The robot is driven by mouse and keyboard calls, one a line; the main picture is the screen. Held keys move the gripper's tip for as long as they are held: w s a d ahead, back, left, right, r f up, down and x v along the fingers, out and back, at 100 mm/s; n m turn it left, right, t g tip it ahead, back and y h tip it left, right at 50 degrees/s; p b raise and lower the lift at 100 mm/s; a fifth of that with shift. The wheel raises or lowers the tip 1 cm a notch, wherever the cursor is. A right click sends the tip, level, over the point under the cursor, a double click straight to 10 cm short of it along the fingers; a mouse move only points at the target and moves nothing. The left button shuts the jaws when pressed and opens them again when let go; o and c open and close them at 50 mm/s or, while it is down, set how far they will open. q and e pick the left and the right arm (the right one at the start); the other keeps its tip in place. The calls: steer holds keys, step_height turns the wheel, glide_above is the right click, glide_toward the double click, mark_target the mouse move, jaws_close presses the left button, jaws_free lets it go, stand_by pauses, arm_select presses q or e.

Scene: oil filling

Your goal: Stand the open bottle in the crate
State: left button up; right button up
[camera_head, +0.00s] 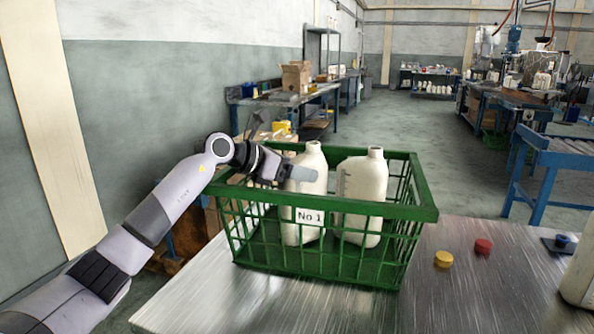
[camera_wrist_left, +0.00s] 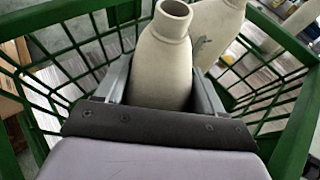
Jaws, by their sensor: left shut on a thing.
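A cream bottle (camera_head: 308,157) with an uncapped neck is upright inside the green crate (camera_head: 350,209), in its left half. My left gripper (camera_head: 298,173) reaches over the crate's left rim and is shut on this bottle below the shoulder. The left wrist view shows the bottle (camera_wrist_left: 162,65) between the two fingers, with its open mouth at the top. Its base is low in the crate, seen through the bars; I cannot tell whether it touches the floor. A second cream bottle (camera_head: 366,180) stands to its right in the crate. My right gripper is not in view.
The crate stands on a metal table (camera_head: 480,300). A yellow cap (camera_head: 443,259), a red cap (camera_head: 483,246) and a small dark blue object (camera_head: 562,241) lie to its right. Another pale bottle (camera_head: 580,283) is cut off at the right edge. The table's front is clear.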

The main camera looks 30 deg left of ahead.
arm_select(q)
steer(key=shift+r, duration=0.1)
steer(key=o, duration=1.3)
steer(key=shift+f, duration=0.2)
steer(key=shift+o, duration=0.2)
steer(key=shift+r, duration=0.3)
steer(key=shift+s+a, duration=0.2)
steer(key=shift+s, duration=0.1)
steer(key=b+v, duration=0.1)
steer(key=v, duration=1)
steer(key=shift+s, duration=0.15)
